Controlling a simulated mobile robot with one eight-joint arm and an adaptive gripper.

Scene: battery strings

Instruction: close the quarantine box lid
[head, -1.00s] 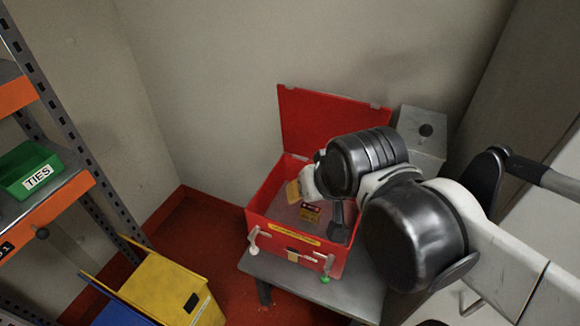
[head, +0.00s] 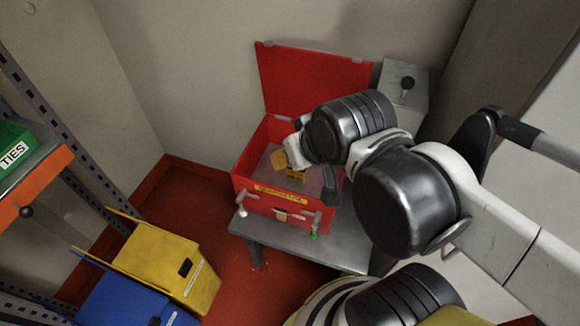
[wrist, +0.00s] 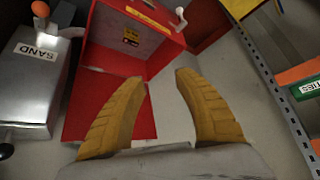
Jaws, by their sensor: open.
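The red quarantine box (head: 248,170) stands on a small grey table in the head view. Its lid (head: 312,82) is open, standing up at the back edge against the wall side. In the wrist view the box interior (wrist: 115,30) shows at the top and the lid (wrist: 82,95) below it. A small dark item with a yellow label (wrist: 131,36) lies inside the box. My gripper (wrist: 161,78) is open and empty, its yellow fingers apart. In the head view one yellow finger (head: 280,159) appears over the box, in front of the lid; I cannot tell any contact.
The grey table (head: 330,245) carries the box. A grey container labelled SAND (wrist: 25,85) stands beside the lid. Yellow (head: 170,270) and blue (head: 125,305) bins stand at lower left. A shelf rack with a green TIES bin (head: 18,145) is at left. Walls close in behind.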

